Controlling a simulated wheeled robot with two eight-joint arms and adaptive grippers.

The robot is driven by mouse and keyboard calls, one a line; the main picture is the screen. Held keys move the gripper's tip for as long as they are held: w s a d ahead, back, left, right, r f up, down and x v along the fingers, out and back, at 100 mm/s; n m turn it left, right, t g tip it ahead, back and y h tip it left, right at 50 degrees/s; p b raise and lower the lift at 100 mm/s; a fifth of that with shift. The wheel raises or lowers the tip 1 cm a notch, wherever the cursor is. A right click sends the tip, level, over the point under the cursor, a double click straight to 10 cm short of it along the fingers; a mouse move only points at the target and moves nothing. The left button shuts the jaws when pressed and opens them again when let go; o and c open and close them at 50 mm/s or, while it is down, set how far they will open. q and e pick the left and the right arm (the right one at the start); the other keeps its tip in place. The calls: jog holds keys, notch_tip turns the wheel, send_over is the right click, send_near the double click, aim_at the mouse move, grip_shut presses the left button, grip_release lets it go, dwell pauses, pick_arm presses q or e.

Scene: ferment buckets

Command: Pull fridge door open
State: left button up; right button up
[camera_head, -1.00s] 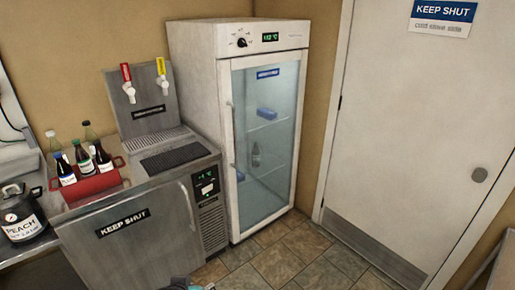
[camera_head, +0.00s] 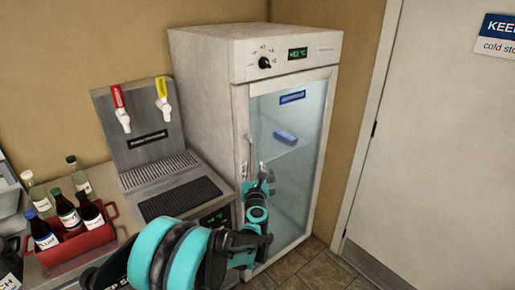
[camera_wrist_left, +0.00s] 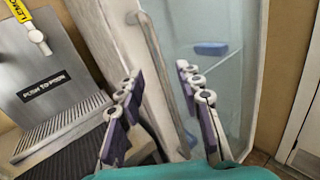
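The fridge (camera_head: 285,60) is a tall white cabinet with a glass door (camera_head: 290,130), which appears shut. Its upright grey handle (camera_wrist_left: 165,60) runs along the door's left side in the left wrist view. In the head view the handle (camera_head: 248,150) is partly hidden by my gripper. My left gripper (camera_head: 260,180) is in front of the door's left edge. In the left wrist view its fingers (camera_wrist_left: 160,105) are spread apart, with the handle seen between them. I cannot tell whether they touch it. My right gripper is not in view.
A steel tap unit (camera_head: 138,120) and a counter with a red bottle carrier (camera_head: 85,240) stand left of the fridge. A white door (camera_head: 435,150) is at the right. Tiled floor (camera_head: 310,265) shows before the fridge. A blue item (camera_wrist_left: 211,48) lies inside.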

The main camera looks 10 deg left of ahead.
aim_at(252, 159)
pick_arm(q)
jog(key=shift+w+a+f+n, duration=0.35)
jog(key=shift+w+f+n, duration=0.2)
jog(key=shift+w+n, duration=0.2)
jog(key=b+x, duration=0.2)
jog(key=x, duration=0.4)
jog(key=shift+w+a+r, duration=0.1)
jog(key=shift+w+a, duration=0.1)
jog(key=shift+w, duration=0.2)
grip_shut()
